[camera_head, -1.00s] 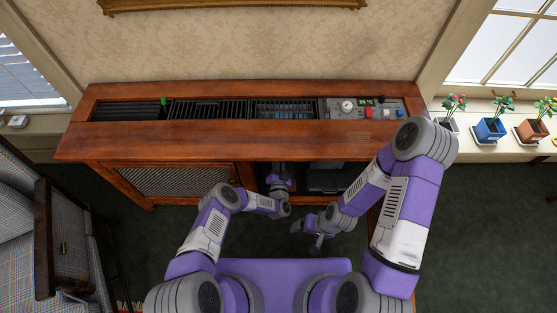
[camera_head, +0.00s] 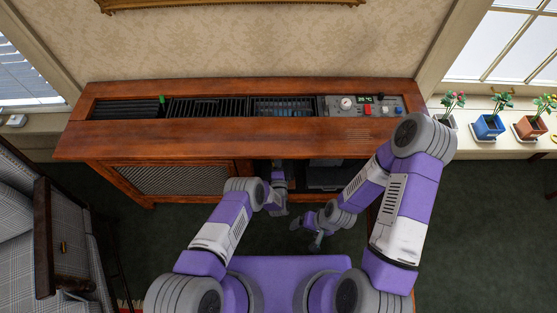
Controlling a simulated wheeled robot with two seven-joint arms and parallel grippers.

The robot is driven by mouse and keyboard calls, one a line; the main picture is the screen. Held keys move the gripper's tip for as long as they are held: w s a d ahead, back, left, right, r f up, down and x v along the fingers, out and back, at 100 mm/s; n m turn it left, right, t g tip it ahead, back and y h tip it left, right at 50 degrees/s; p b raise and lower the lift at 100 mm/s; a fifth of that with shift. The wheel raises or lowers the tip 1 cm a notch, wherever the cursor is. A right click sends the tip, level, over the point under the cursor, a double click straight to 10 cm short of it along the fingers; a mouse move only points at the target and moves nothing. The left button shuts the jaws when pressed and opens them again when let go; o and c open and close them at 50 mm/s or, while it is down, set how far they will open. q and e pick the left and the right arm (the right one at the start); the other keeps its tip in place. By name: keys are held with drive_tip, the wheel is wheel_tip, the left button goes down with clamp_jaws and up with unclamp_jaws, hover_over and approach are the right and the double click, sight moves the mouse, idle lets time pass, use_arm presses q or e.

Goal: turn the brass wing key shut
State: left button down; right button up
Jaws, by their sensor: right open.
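I cannot make out the brass wing key; it may be hidden under the mantel top or behind my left arm. My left gripper (camera_head: 279,172) reaches into the dark opening under the mantel's front edge. Its fingertips are hidden there, so I cannot see whether they touch anything. My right gripper (camera_head: 307,233) is open and empty, low in front of the cabinet opening, with its fingers apart above the dark green floor.
The wooden mantel cabinet (camera_head: 240,140) spans the front, with a grille door (camera_head: 175,180) at left. A control panel (camera_head: 372,105) with a red button is set in its top. Potted plants (camera_head: 489,128) stand on the right sill. A plaid armchair (camera_head: 20,220) is at left.

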use_arm(q)
drive_tip(key=shift+a+f+m, duration=0.1)
drive_tip(key=shift+m, duration=0.4)
drive_tip(key=c, duration=1.2)
unclamp_jaws()
drive_tip(key=shift+s, duration=0.1)
drive_tip(key=s+p, duration=0.2)
drive_tip(key=s, duration=0.5)
drive_tip(key=shift+s, duration=0.25)
